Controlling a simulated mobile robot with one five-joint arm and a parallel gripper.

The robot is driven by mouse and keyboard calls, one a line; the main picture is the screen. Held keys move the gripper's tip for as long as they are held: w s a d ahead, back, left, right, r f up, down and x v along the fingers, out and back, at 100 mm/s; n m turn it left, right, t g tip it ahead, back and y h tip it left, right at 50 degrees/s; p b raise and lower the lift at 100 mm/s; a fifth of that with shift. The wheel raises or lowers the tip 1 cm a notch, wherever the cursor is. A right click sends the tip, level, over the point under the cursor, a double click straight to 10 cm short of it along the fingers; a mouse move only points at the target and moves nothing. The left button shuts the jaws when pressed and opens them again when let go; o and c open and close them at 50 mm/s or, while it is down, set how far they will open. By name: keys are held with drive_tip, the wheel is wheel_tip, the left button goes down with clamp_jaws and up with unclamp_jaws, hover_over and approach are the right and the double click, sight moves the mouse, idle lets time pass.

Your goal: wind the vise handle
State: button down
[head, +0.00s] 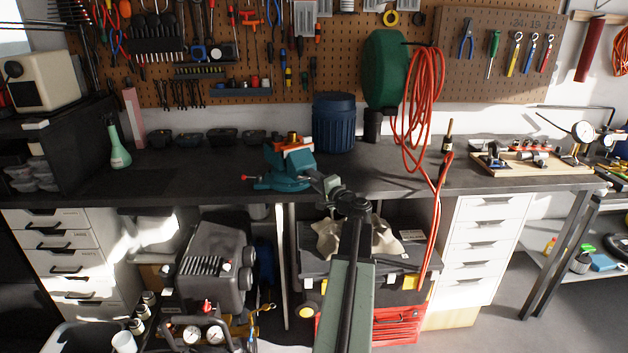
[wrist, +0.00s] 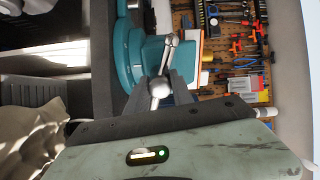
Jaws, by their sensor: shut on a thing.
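The teal vise (head: 283,183) is mounted at the front edge of the dark workbench, near the middle of the head view. In the wrist view its teal body (wrist: 128,55) stands beyond my gripper. The silver vise handle (wrist: 169,55) is a thin rod with a ball (wrist: 160,88) at its near end. It leans slightly in the wrist view. My gripper (wrist: 161,98) is shut on the handle, with its grey fingers on both sides near the ball. In the head view my gripper (head: 330,188) is at the vise's front right, and the handle is hard to make out there.
An orange hose (head: 424,95) hangs over the bench edge to the right. Below are a grey machine (head: 215,265) and a red toolbox (head: 398,327). The bench top left of the vise is fairly clear.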

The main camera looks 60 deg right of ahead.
drive_tip(key=c, duration=1.1)
unclamp_jaws()
drive_tip(key=v, duration=0.8)
